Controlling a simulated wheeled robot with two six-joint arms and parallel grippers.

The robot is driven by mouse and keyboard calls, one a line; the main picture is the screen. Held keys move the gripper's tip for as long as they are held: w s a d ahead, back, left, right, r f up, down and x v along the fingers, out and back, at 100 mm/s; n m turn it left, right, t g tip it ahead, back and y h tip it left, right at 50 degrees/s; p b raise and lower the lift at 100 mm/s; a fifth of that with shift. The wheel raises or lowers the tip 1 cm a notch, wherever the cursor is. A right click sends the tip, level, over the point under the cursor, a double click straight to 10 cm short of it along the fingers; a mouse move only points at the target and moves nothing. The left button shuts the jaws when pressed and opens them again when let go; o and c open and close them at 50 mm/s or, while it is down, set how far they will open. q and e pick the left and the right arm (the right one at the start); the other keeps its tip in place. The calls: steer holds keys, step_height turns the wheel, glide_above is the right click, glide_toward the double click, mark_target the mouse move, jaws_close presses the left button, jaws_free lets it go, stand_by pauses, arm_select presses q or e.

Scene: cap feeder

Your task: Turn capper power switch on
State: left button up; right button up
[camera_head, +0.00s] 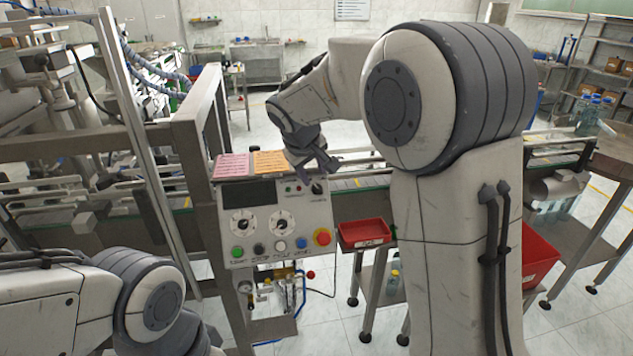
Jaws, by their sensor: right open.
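The capper's control panel (262,222) faces me at the centre. It has two white dials, a dark display, a row of coloured buttons and a red emergency knob on a yellow ring (322,237). A small black rotary switch (317,188) sits at the panel's upper right; its label is too small to read, so I cannot confirm it is the power switch, nor its setting. My right gripper (321,166) is open and empty, just above this black switch; I cannot tell whether it touches. My left arm is at the lower left; its gripper is out of view.
Pink (232,166) and orange (270,162) sheets lie on top of the panel. A conveyor (358,182) runs behind it. A red tray (365,233) is right of the panel. A grey frame post (200,180) stands close on its left.

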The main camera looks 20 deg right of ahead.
mark_target(318, 189)
steer(key=p+x, duration=0.1)
steer(key=x, duration=0.7)
steer(key=shift+f+p, duration=0.15)
steer(key=shift+p, duration=0.15)
jaws_close()
